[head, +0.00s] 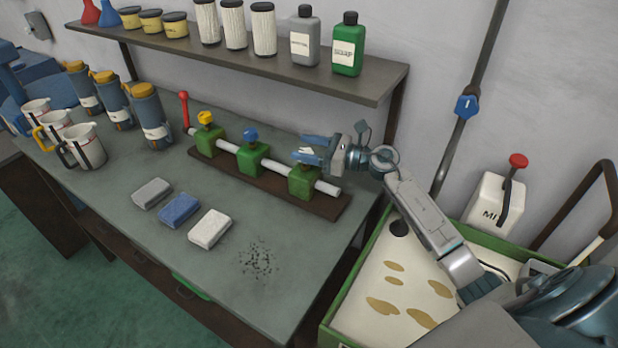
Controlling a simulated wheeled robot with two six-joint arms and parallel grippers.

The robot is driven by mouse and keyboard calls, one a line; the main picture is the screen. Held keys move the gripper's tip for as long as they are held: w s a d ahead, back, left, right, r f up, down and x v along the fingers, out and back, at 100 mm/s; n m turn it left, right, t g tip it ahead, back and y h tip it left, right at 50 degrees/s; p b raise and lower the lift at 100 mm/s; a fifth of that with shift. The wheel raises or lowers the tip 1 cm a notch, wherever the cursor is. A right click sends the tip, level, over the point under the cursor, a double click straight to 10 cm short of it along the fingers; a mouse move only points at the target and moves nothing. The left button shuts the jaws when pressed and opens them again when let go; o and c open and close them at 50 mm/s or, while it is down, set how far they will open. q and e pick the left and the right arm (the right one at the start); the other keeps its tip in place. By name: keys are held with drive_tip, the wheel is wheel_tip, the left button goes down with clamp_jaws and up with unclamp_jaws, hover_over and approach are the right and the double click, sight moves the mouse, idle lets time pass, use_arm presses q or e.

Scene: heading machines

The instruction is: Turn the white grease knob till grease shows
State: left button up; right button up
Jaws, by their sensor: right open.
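A manifold of three green blocks on a pipe stands on the bench. The left block has a yellow knob (205,118) and the middle block a blue knob (250,134). My right gripper (309,149) is open above the right-hand green block (304,183), its fingers pointing left. A small pale patch shows around the fingers there; I cannot tell whether it is the white knob, which is otherwise hidden by the gripper. No grease can be made out on this block. My left gripper is not in view.
A red-topped lever (184,110) stands at the pipe's left end. The shelf (270,68) with bottles and filters runs behind. Sponges and dark specks lie in front on the bench (150,235). A green-rimmed tray (349,290) with tan patches sits at right under my arm.

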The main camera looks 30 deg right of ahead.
drive_tip(key=s+a+r+b, duration=0.1)
drive_tip(key=s+a, duration=0.2)
drive_tip(key=s, duration=0.4)
drive_tip(key=s+a+r+b, duration=0.1)
drive_tip(key=s+a+b, duration=0.1)
drive_tip(key=s+a, duration=0.2)
drive_tip(key=s, duration=0.3)
drive_tip(key=shift+s+r, duration=0.2)
drive_tip(key=shift+r, duration=0.05)
